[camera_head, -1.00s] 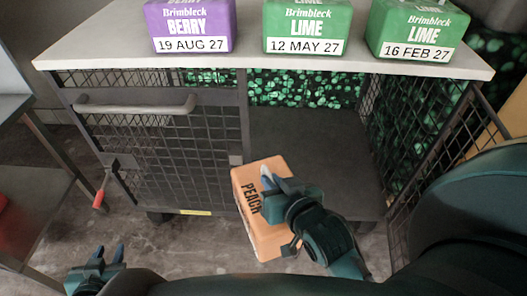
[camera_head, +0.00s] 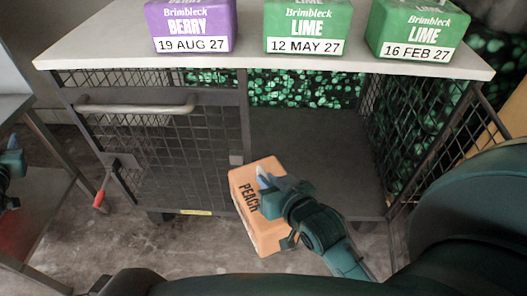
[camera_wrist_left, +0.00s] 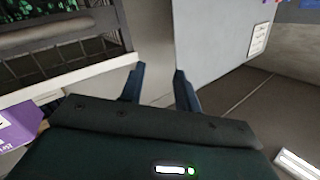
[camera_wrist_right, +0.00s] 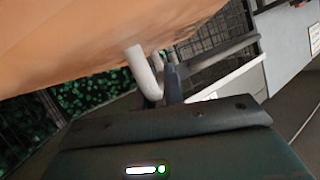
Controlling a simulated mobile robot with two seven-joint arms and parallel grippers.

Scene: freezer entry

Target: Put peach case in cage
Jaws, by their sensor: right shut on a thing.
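The peach case (camera_head: 264,232) is an orange box with PEACH on top, tilted in the head view. My right gripper (camera_head: 268,182) is shut on it at a pale curved handle (camera_wrist_right: 143,70); the case fills the top of the right wrist view. The cage (camera_head: 175,150) is a dark mesh enclosure under a pale top. Its left front has a closed mesh panel; its right bay (camera_head: 315,150) is open and looks empty. The case is in front of the bay's left edge. My left gripper (camera_wrist_left: 157,82) is open and empty, partly showing at the head view's left edge.
A purple BERRY case (camera_head: 190,25) and two green LIME cases (camera_head: 305,28) (camera_head: 415,32) stand on the cage top. An open mesh door (camera_head: 455,150) is at right. A metal bench (camera_head: 40,190) stands at left. A red-handled latch (camera_head: 99,199) hangs at the cage's left.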

